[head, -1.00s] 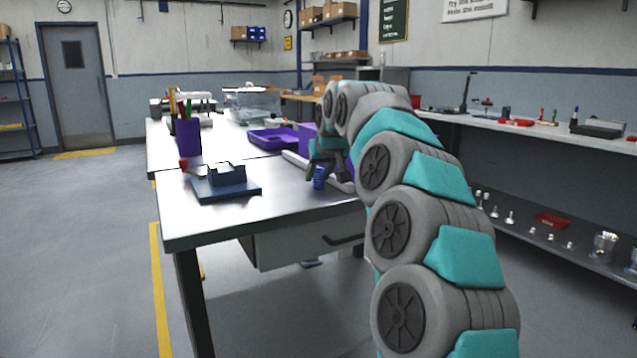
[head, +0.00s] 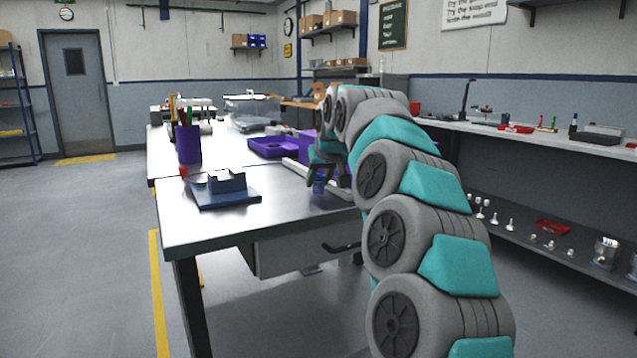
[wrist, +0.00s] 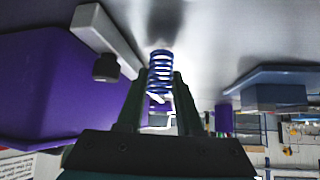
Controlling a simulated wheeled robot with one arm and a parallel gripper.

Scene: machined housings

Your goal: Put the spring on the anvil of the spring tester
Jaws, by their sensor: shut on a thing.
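The spring (head: 320,183) is a small blue coil. My gripper (head: 322,168) is shut on it and holds it over the right part of the near bench, close to the top. In the wrist view the spring (wrist: 160,72) stands out past the fingertips of my gripper (wrist: 160,88), with a coil end between them. A blue base plate with a grey-blue block (head: 226,184) and a red knob at its left sits on the bench, left of my gripper and apart from it. It looks like the spring tester; I cannot make out its anvil clearly.
A purple tray (head: 268,147) and a pale bar (head: 298,165) lie behind my gripper. A purple pen cup (head: 188,145) stands behind the blue base. The metal bench top (head: 270,212) between the base and my gripper is clear.

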